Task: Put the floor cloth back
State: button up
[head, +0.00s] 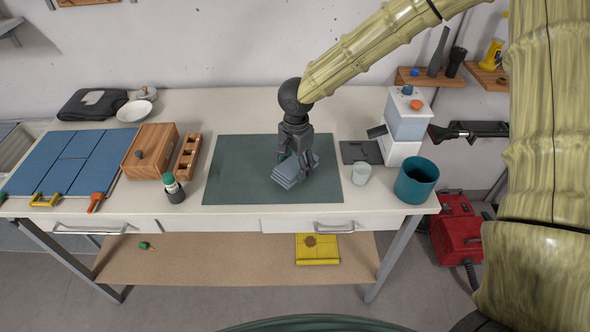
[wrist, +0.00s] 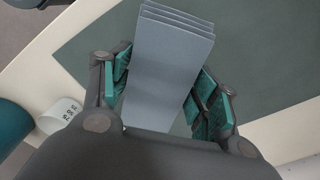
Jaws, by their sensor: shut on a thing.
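A folded grey-blue cloth (head: 287,181), seemingly the floor cloth, is in my gripper (head: 297,163) over the dark green mat (head: 235,165) on the workbench. In the wrist view, the cloth (wrist: 172,60) shows as a flat stack of several layers between the green finger pads of my gripper (wrist: 165,95). The gripper is shut on it. The cloth looks tilted in the head view. I cannot tell whether its lower edge touches the mat.
A teal pot (head: 416,181), a white cup (head: 361,174) and a white-and-blue machine (head: 403,125) stand right of the mat. A wooden box (head: 150,152) and a green-capped bottle (head: 174,188) stand left. A yellow item (head: 317,249) lies on the lower shelf (head: 220,262).

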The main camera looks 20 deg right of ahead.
aim_at(295, 172)
jog(key=shift+w+f+p, duration=0.15)
jog(key=shift+f+p, duration=0.4)
jog(key=shift+f, duration=1.2)
jog(key=shift+f, duration=0.1)
jog(key=o, duration=1)
notch_tip(295, 172, up, 12)
jog(key=shift+d+r+b, duration=0.1)
jog(key=shift+b, duration=0.9)
